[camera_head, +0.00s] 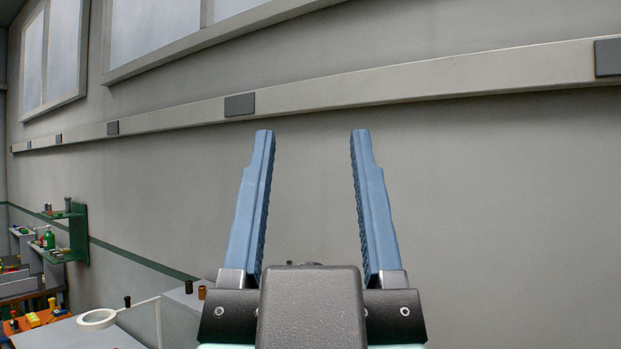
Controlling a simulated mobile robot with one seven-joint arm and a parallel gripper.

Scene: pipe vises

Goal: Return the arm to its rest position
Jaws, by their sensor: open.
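My gripper (308,135) is in the middle of the head view, with its two blue fingers pointing up and spread wide apart. Nothing is between the fingers. Behind them is a bare grey wall. The dark gripper body (311,310) covers the bottom middle of the view and hides what lies behind it. No pipe vise can be made out.
At the lower left are a grey surface with a white ring (97,319), an orange surface with several small items, and a green wall shelf (78,235) holding small things. A pale rail (400,88) runs along the wall. The right side is clear.

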